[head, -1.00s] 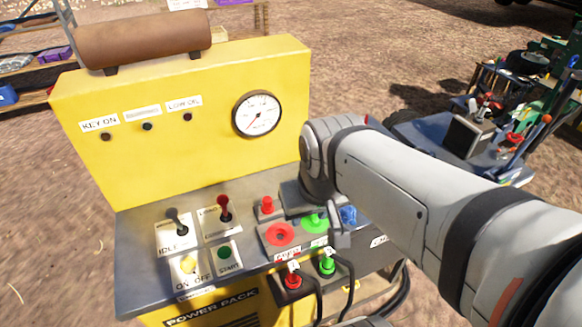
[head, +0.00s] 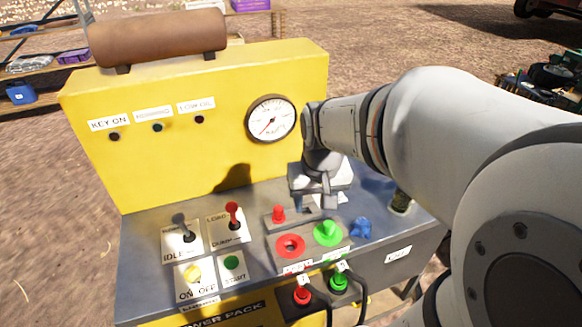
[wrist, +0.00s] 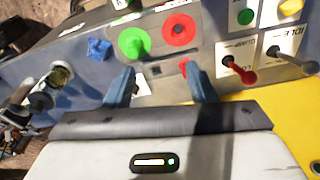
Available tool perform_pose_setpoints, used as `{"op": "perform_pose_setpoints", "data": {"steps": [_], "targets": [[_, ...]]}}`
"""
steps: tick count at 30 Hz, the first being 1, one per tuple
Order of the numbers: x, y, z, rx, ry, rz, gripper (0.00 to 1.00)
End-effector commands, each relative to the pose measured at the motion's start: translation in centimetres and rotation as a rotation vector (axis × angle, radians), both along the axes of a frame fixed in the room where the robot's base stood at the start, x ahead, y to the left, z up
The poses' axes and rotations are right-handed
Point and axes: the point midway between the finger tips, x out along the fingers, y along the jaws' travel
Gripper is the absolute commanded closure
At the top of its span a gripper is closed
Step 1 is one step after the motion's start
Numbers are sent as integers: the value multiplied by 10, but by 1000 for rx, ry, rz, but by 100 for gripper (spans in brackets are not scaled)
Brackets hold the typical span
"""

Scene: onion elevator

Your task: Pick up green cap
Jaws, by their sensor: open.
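The green cap (head: 327,231) sits on the front control panel, at the right of the red ring (head: 290,246). It has a round flange and a raised middle. In the wrist view the green cap (wrist: 134,43) is at the upper left, beyond the left finger and apart from it. My gripper (head: 316,202) is above the panel, a little behind the green cap. Its two blue-grey fingers show apart and empty in the wrist view (wrist: 160,86). A smaller red cap (head: 278,214) stands behind the red ring, and in the wrist view it is near the right finger.
A blue piece (head: 361,228) lies right of the green cap. Red (head: 302,294) and green (head: 339,281) hose connectors are on the front below. Levers (head: 234,215) stand at the left. The yellow upright housing (head: 195,80) rises behind, with a gauge (head: 271,119).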

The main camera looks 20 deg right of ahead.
Motion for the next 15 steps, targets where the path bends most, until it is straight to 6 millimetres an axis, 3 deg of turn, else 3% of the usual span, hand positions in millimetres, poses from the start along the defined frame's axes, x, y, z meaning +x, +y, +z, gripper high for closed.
{"op": "perform_pose_setpoints", "data": {"steps": [1,6,10,15], "targets": [[12,-14,-24,6,34,-38,49],[42,-51,-69,24,103,-131,49],[53,-71,-94,34,138,-174,49],[59,-82,-111,41,156,-199,49]]}}
